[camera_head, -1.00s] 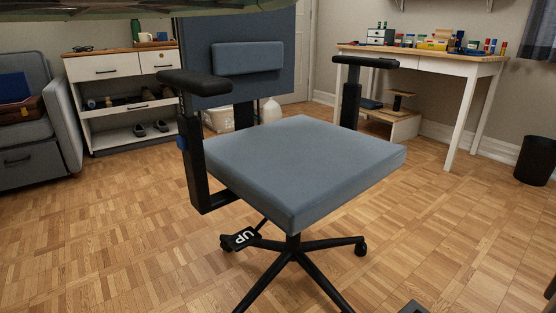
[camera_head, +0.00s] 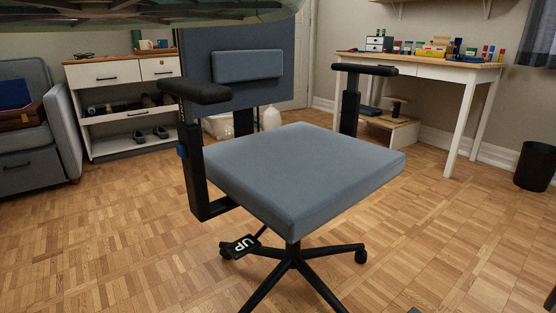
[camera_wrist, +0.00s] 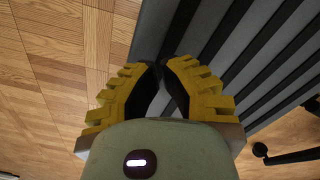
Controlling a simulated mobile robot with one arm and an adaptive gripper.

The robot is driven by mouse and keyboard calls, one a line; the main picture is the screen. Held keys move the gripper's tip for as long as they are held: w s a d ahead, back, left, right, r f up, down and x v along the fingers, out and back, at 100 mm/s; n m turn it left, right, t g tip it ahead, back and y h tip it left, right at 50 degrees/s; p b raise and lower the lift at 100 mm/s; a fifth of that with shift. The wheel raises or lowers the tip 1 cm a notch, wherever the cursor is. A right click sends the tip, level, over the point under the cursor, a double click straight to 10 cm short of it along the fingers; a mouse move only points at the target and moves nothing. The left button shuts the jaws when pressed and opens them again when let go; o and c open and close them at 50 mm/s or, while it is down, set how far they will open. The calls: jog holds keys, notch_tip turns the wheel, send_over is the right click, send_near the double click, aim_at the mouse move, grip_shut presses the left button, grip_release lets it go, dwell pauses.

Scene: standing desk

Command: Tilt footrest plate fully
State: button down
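The footrest plate (camera_wrist: 217,40), grey with black ribs, fills the upper right of the wrist view and slants across it. My gripper (camera_wrist: 162,66) has yellow ridged fingers with dark inner pads. Its fingertips are together or nearly so, overlapping the plate's near-left part in the picture. Nothing shows held between them, and I cannot tell whether they touch the plate. My gripper is not in the head view, where the plate cannot be made out with certainty.
A grey-blue office chair (camera_head: 305,175) with armrests and a five-star base stands ahead, with an UP tag (camera_head: 242,246) below its seat. A tabletop underside (camera_head: 150,10) crosses the top. A white desk (camera_head: 420,62) and black bin (camera_head: 535,165) stand right. Parquet floor is open around.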

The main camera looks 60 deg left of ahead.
jog(key=shift+f+b, duration=0.3)
jog(key=shift+f+b, duration=2.75)
jog(key=shift+r, duration=0.15)
notch_tip(320, 180, up, 9)
jog(key=p, duration=0.9)
